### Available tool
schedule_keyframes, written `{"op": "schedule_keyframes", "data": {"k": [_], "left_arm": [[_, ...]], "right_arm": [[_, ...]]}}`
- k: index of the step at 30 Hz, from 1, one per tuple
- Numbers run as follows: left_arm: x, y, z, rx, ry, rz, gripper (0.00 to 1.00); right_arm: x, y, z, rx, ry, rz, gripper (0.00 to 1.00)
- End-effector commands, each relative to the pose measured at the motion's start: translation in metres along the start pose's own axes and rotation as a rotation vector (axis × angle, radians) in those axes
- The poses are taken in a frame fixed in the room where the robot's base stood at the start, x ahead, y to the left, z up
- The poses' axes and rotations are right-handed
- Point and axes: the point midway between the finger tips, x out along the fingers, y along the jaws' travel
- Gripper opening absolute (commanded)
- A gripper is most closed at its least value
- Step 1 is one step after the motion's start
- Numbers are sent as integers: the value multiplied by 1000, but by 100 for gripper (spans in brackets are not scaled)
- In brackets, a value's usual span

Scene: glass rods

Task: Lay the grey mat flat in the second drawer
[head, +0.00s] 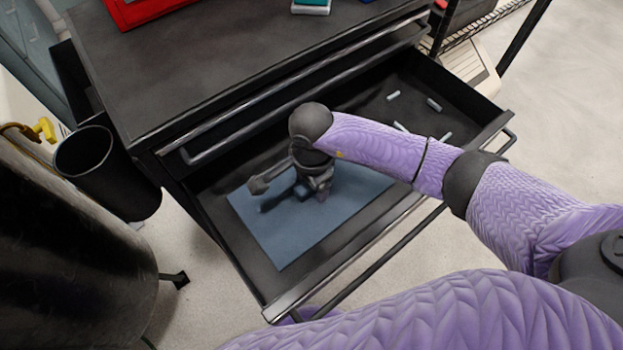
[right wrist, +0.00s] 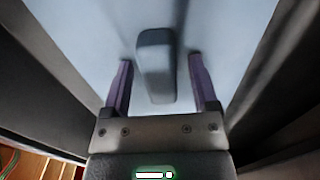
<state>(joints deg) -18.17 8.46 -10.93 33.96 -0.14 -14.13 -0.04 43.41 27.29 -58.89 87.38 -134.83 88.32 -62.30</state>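The grey mat (head: 290,232), blue-grey in tint, lies in the left part of the open drawer (head: 229,240), which is the one below the top drawer (head: 300,92). The mat looks flat on the drawer floor. My right gripper (head: 318,190) points down over the mat's middle and hides part of it. In the right wrist view, my right gripper (right wrist: 160,85) has its fingers apart, one on each side of a raised grey block (right wrist: 155,62) on the mat (right wrist: 95,35). Gaps show between the fingers and the block. My left gripper is not in view.
Several short pale rods (head: 433,104) lie in the drawer's right part. A red tray (head: 140,10) stands on the cabinet top (head: 210,60). A black bin (head: 105,170) hangs at the cabinet's left side. A large dark cylinder (head: 65,255) stands at left.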

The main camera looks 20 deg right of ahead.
Motion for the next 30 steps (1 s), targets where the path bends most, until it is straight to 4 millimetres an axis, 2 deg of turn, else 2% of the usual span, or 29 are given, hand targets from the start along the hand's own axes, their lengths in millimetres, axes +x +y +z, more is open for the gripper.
{"op": "schedule_keyframes", "data": {"k": [8, 11, 15, 18, 21, 25, 30], "left_arm": [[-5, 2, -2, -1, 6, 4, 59], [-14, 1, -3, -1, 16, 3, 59], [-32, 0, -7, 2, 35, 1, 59], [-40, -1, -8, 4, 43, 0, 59], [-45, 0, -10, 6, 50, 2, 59], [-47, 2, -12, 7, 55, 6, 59], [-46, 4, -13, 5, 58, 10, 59]], "right_arm": [[-6, 0, 0, 0, 0, -1, 76], [-26, -1, 0, -1, 1, -5, 76], [-70, -1, -1, -1, 2, -7, 76], [-95, -1, -1, 0, 2, -6, 76], [-113, -1, 0, -1, 1, -4, 76], [-123, 0, 0, 0, 1, -1, 76], [-123, 0, 0, 0, 0, 1, 76]]}}
